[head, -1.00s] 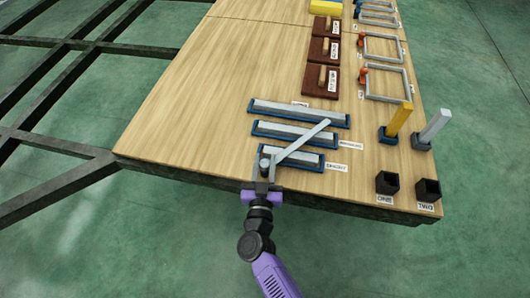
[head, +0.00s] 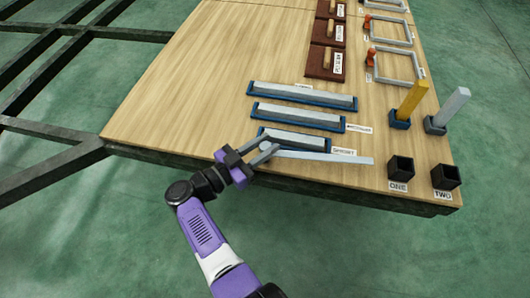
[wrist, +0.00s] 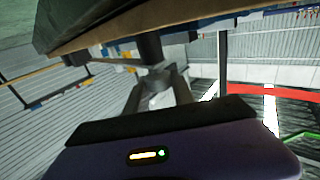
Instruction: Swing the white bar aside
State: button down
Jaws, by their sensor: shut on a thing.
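A pale white bar (head: 325,157) lies low over the front edge of the wooden table, pointing right. Its near end is at my gripper (head: 264,150), which is shut on that end. In the wrist view my fingers (wrist: 160,97) close around a light, rounded piece; the rest of the bar is hard to make out there. The bar passes just in front of the short blue-based bar (head: 295,138) and its SHORT label. I cannot tell whether the bar touches the tabletop.
Two longer blue-based bars (head: 298,116) (head: 302,95) lie behind on the table (head: 190,90). Black cups ONE (head: 400,168) and TWO (head: 445,177) stand at right, near a yellow post (head: 412,100) and a grey post (head: 452,107). The table's left part is clear.

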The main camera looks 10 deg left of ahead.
jog(key=shift+w+f+m+g+h+b, duration=0.15)
jog(key=shift+m+g+h+b, duration=0.4)
jog(key=shift+b, duration=0.5)
jog(key=shift+h+b, duration=0.35)
jog(key=c, duration=1.1)
grip_release()
jog(key=shift+o, duration=0.2)
jog(key=v, duration=0.8)
jog(key=shift+r+b, duration=0.2)
jog(key=shift+b, duration=0.1)
